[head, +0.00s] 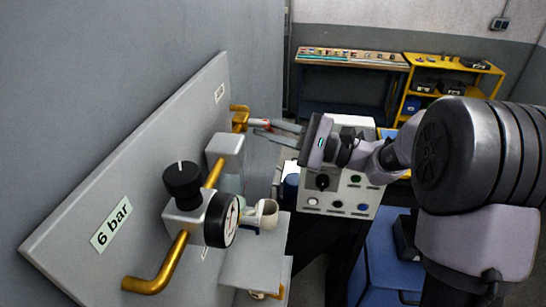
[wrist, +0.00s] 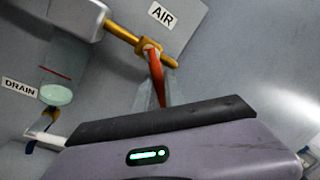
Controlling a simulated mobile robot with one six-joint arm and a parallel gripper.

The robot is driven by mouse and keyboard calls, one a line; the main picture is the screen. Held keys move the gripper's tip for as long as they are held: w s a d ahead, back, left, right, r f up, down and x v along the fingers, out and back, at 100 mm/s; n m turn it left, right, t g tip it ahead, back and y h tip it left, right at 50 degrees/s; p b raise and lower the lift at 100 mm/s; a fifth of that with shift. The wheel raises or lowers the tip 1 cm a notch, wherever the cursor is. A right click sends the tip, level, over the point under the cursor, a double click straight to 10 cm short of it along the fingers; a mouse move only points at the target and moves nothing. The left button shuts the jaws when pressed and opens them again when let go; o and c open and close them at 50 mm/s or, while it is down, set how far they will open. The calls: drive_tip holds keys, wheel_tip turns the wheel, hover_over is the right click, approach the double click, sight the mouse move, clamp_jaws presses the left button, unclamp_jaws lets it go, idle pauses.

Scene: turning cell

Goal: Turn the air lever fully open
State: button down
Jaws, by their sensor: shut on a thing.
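The air lever is a red handle (wrist: 156,72) on a brass valve (wrist: 147,48) below the AIR label (wrist: 163,13) in the wrist view. It points from the valve down toward my gripper. In the head view the red lever (head: 259,124) shows beside the brass valve (head: 240,118) at the panel's far end. My gripper (head: 266,128) reaches in from the right, its fingers around the lever and shut on it. In the wrist view the pale fingers lie on both sides of the lever, and the gripper body hides its lower end.
The grey panel (head: 150,150) carries a gauge (head: 221,219), a black knob (head: 182,183) and a brass pipe (head: 160,278) nearer the camera. The wrist view shows a clear bowl (wrist: 56,94) by the DRAIN label (wrist: 20,86). A control box (head: 350,190) stands below my arm.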

drive_tip(key=n+b, duration=0.1)
drive_tip(key=b, duration=0.2)
drive_tip(key=n+b, duration=0.2)
drive_tip(key=w+n+g+b, duration=0.1)
drive_tip(key=n+b, duration=0.1)
drive_tip(key=b, duration=0.1)
drive_tip(key=shift+d+r+y+b, duration=0.1)
drive_tip(key=shift+r+y+b, duration=0.2)
drive_tip(key=shift+y, duration=0.1)
drive_tip(key=n+b, duration=0.2)
drive_tip(key=r+n+g+b, duration=0.1)
drive_tip(key=b, duration=0.1)
drive_tip(key=shift+r+n, duration=0.15)
drive_tip(key=shift+n, duration=0.25)
drive_tip(key=shift+w+r+n+g+b, duration=0.1)
drive_tip(key=shift+r+n+g+b, duration=0.3)
drive_tip(key=shift+n+b, duration=0.6)
drive_tip(key=shift+r, duration=0.25)
drive_tip(key=c, duration=1.4)
unclamp_jaws()
drive_tip(key=shift+c, duration=0.2)
drive_tip(key=f+v, duration=0.1)
drive_tip(key=v, duration=1.6)
drive_tip(key=shift+d, duration=0.15)
